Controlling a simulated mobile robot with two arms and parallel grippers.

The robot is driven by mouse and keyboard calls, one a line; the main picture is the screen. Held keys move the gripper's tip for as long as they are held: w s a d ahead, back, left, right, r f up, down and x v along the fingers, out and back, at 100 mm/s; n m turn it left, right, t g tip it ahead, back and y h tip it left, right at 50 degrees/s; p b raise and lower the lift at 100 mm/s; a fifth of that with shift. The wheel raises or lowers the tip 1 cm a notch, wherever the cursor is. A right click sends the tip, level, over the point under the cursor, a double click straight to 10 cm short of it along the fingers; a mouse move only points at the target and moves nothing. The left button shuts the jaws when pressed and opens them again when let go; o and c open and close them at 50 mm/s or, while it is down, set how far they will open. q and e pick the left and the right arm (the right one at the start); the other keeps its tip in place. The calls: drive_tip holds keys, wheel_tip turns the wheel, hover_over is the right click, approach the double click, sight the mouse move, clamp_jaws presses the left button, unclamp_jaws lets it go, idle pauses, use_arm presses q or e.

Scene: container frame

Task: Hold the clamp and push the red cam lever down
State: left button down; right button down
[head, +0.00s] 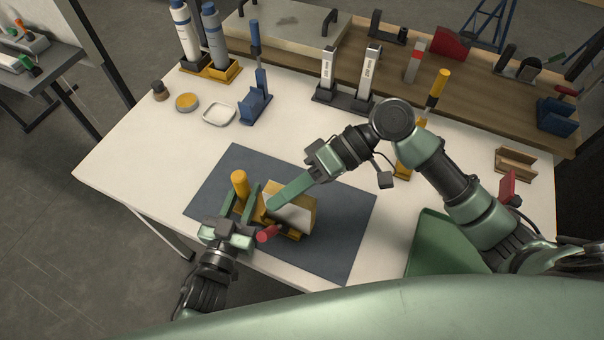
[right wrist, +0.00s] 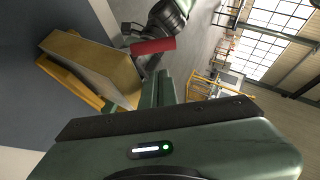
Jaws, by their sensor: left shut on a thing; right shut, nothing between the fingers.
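The clamp is yellow with an upright cylindrical post (head: 240,184) and stands on the dark mat (head: 345,215). Its red cam lever (head: 268,233) sticks out near the front, and it also shows in the right wrist view (right wrist: 153,46). A pale block with yellow sides (head: 292,206) sits at the clamp; it fills the left of the right wrist view (right wrist: 100,65). My left gripper (head: 244,196) is shut on the clamp, its fingers beside the post. My right gripper (head: 272,204) is shut and empty, fingertips over the block's left side, close to the lever; contact cannot be told.
Behind the mat are a blue stand (head: 255,104), a white dish (head: 219,114) and a yellow round tin (head: 187,102). Two bottles (head: 215,40) stand at the back left. A wooden holder (head: 515,163) lies at the right. The table left of the mat is clear.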

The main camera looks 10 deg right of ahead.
sight(270, 236)
drive_tip(key=shift+s+a+f, duration=0.2)
drive_tip(key=shift+s+f, duration=0.2)
drive_tip(key=shift+s, duration=0.15)
drive_tip(key=shift+s+a+f, duration=0.15)
drive_tip(key=shift+s+f, duration=0.25)
drive_tip(key=shift+s, duration=0.15)
drive_tip(key=shift+s+a, duration=0.1)
drive_tip(key=shift+s+a+f+n+t+h, duration=0.2)
drive_tip(key=shift+s+a+n+t+h, duration=0.35)
drive_tip(key=shift+s+t+h, duration=0.3)
drive_tip(key=shift+s+a+f, duration=0.45)
drive_tip(key=shift+s+a, duration=0.1)
drive_tip(key=shift+s, duration=0.1)
drive_tip(key=shift+n+t+h, duration=0.25)
drive_tip(key=shift+t+h, duration=0.2)
drive_tip(key=shift+h, duration=0.2)
drive_tip(key=shift+s+a+f, duration=0.45)
drive_tip(key=shift+s+f, duration=0.15)
drive_tip(key=shift+f, duration=0.2)
drive_tip(key=shift+s+a+f, duration=0.4)
drive_tip(key=shift+s+f, duration=0.15)
drive_tip(key=shift+f, duration=0.25)
drive_tip(key=shift+s+f, duration=0.15)
drive_tip(key=v, duration=1.2)
